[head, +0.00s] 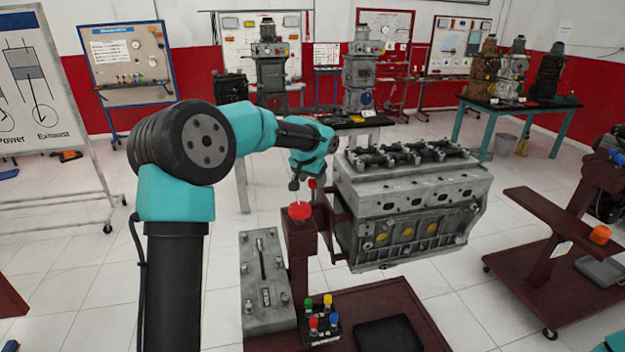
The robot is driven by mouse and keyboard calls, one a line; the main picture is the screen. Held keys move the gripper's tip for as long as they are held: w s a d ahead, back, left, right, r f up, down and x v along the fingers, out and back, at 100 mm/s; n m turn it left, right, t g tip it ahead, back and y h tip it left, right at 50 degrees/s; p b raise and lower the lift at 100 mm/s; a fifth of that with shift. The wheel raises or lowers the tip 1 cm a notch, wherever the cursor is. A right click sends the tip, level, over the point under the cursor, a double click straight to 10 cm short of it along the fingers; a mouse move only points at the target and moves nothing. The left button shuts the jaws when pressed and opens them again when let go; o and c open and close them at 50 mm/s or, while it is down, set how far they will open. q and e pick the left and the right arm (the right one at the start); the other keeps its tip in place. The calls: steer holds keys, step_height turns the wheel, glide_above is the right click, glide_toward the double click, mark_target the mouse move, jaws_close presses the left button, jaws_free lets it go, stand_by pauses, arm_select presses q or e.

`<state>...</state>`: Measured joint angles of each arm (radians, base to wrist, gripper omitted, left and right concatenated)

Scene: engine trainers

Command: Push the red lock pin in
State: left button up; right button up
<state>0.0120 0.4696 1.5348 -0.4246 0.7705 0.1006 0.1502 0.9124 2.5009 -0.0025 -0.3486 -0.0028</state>
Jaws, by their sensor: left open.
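A round red knob (300,211) sits on top of the maroon post of the engine stand; it looks like the lock pin. The grey engine block (410,205) is mounted on the stand, right of the post. My right gripper is out of view.
The stand's maroon base (405,297) carries a black tray (388,336) and a holder with several coloured knobs (318,320). A grey metal plate part (262,285) lies left of the post. Another maroon stand (545,265) is at right.

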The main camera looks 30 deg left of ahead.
arm_select(q)
steer(key=shift+w+f, duration=0.1)
steer(key=shift+f, duration=0.1)
jaws_close()
stand_by(0.5)
